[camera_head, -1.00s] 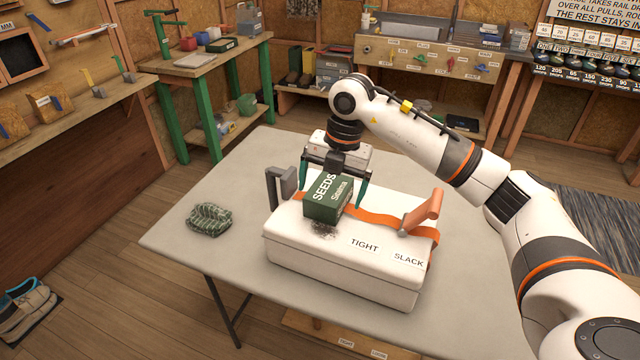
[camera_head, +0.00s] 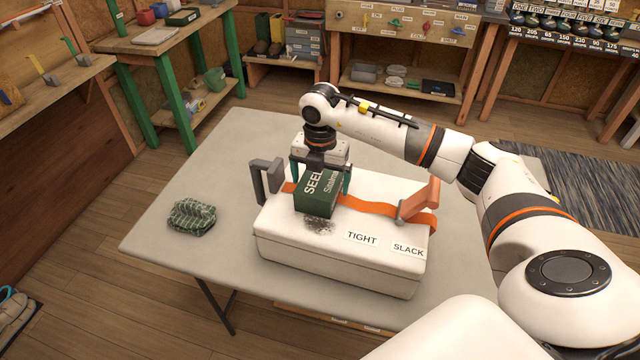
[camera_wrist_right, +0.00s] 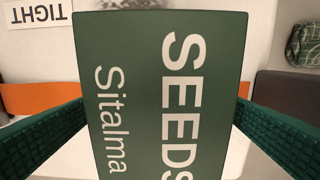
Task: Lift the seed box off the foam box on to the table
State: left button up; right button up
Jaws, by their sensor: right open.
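The green seed box (camera_head: 318,197), lettered SEEDS, stands on the lid of the white foam box (camera_head: 337,262), close to the orange strap (camera_head: 366,207). The foam box rests on the grey table (camera_head: 190,255). My right gripper (camera_head: 321,184) is over the seed box from behind and above, fingers open, one on either side. In the right wrist view the seed box (camera_wrist_right: 160,90) fills the middle between the two green fingers, with a gap showing at each finger. The box's far lower part is hidden. My left gripper is not in view.
A grey upright bracket (camera_head: 265,183) stands left of the seed box, and an orange lever (camera_head: 420,200) stands at the right on the strap. A green patterned cloth bundle (camera_head: 191,217) lies on the table's left. The table around the bundle is clear.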

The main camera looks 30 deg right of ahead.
notch_tip(320, 180, down, 2)
jog(key=shift+f, duration=0.35)
jog(key=c, duration=1.1)
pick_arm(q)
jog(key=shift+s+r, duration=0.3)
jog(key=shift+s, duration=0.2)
pick_arm(e)
jog(key=shift+c, duration=0.2)
jog(key=shift+r, duration=0.1)
